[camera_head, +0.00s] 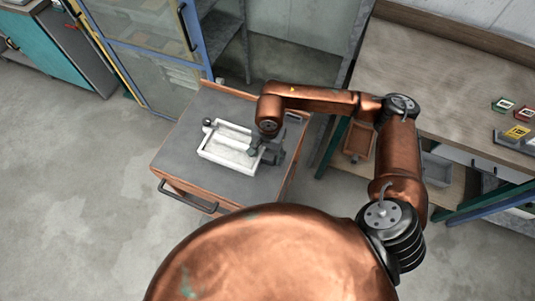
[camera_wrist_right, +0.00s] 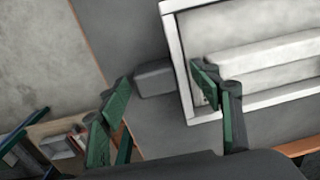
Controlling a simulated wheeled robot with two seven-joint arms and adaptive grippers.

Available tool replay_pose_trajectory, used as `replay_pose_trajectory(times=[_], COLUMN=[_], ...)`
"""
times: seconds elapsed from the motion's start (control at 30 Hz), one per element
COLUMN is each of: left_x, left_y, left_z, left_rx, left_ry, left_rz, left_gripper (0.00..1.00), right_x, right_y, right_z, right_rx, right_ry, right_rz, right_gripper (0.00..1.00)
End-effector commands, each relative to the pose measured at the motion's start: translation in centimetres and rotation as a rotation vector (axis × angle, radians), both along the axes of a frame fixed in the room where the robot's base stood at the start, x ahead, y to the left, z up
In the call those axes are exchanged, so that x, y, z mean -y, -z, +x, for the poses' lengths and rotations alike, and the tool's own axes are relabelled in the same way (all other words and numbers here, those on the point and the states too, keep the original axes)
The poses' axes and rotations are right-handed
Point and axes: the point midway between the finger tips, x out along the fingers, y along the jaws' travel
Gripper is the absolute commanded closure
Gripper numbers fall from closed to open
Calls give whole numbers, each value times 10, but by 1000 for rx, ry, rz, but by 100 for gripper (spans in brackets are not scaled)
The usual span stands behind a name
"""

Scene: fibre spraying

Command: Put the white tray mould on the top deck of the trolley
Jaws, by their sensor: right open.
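The white tray mould (camera_head: 232,165) lies flat on the grey top deck (camera_head: 190,155) of the trolley. It is a shallow rectangular tray with a dark lug at its left end. My right gripper (camera_head: 266,150) is over the tray's right end, with its fingers apart. In the right wrist view, the open green fingers (camera_wrist_right: 162,76) stand either side of a grey block (camera_wrist_right: 153,80) at the tray's outer wall. One finger overlaps the tray's white rim (camera_wrist_right: 176,60) in the picture; I cannot tell whether it touches. My left gripper is not in view.
A blue-framed cabinet (camera_head: 150,50) stands behind the trolley. A workbench (camera_head: 430,90) with small coloured items is at the right, with a brown bin (camera_head: 358,141) beneath. The trolley handle (camera_head: 188,200) faces the front left. The floor at the left is clear.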

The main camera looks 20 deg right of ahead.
Motion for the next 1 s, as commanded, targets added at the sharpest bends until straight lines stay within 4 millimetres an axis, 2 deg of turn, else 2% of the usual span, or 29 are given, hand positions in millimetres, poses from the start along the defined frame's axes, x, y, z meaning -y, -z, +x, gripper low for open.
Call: replay_pose_trajectory(times=[0.17, 0.5, 0.7, 1.0], left_x=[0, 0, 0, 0], left_y=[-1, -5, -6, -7], left_z=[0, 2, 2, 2], left_rx=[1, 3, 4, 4], left_ry=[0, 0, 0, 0], left_rz=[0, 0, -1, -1], left_gripper=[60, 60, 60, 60], right_x=[-1, 1, 2, 2], right_y=[-11, -78, -109, -121], right_z=[1, 0, -1, -2], right_rx=[4, 6, 4, 1], right_ry=[-1, -2, 0, 0], right_rz=[2, 1, 1, 1], right_gripper=[40, 40, 40, 40])
